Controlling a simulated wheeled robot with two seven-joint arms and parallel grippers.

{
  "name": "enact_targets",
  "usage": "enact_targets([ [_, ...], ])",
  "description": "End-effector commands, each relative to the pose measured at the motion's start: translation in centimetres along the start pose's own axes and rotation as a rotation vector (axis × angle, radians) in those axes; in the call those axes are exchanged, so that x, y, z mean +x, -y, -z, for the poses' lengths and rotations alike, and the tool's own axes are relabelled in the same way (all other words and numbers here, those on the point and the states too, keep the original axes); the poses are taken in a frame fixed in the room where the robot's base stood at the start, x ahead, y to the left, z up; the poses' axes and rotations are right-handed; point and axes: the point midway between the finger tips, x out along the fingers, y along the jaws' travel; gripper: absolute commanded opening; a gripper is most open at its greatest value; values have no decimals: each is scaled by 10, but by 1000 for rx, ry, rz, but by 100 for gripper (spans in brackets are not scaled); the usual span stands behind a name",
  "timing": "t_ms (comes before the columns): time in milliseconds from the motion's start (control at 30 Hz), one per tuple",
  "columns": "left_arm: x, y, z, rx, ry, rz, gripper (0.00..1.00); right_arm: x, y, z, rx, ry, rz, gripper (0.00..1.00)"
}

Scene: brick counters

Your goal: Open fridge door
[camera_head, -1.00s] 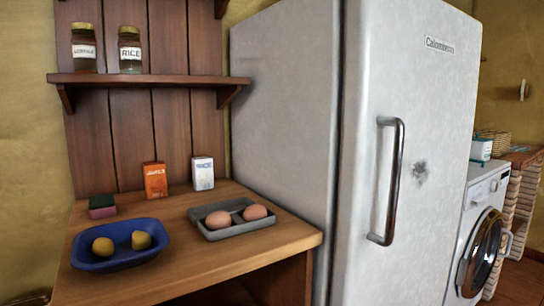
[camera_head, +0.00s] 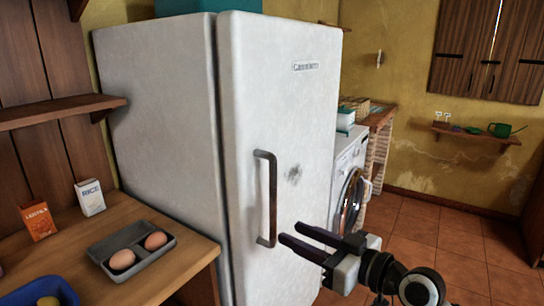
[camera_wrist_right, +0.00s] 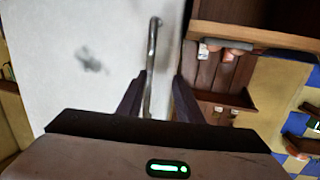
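The white fridge door (camera_head: 295,110) is shut, with a grey vertical bar handle (camera_head: 272,200) near its left edge. My right gripper (camera_head: 290,234) is open in the head view, with its two dark fingers pointing left towards the lower part of the handle. In the right wrist view the handle (camera_wrist_right: 152,65) runs down between the two open fingertips (camera_wrist_right: 159,82). I cannot tell whether the fingers touch it. My left gripper is not in view.
A wooden counter (camera_head: 185,262) left of the fridge holds a grey egg tray (camera_head: 107,246), two boxes and a blue bowl (camera_head: 62,288). A washing machine (camera_head: 347,160) stands to the right. The tiled floor (camera_head: 430,235) there is open.

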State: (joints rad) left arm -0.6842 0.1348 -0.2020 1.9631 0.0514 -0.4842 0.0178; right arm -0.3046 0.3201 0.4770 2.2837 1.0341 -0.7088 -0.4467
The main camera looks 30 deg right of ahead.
Motion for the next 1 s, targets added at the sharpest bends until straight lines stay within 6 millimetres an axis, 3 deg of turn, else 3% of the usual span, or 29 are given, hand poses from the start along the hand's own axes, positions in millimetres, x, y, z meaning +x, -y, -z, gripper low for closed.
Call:
enact_targets([
  [33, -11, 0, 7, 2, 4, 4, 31, -5, -8, 36, -11, -40, -5, 33],
  [100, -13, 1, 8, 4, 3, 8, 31, -9, -14, 58, -21, -78, -8, 33],
  [200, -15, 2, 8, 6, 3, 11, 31, -11, -19, 72, -27, -105, -9, 33],
  [367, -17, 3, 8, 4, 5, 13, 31, 6, -20, 77, -25, -113, -9, 33],
  [700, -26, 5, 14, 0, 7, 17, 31, 67, -19, 82, -25, -109, -8, 33],
  [1000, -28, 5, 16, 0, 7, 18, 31, 89, -20, 82, -27, -107, -9, 33],
])
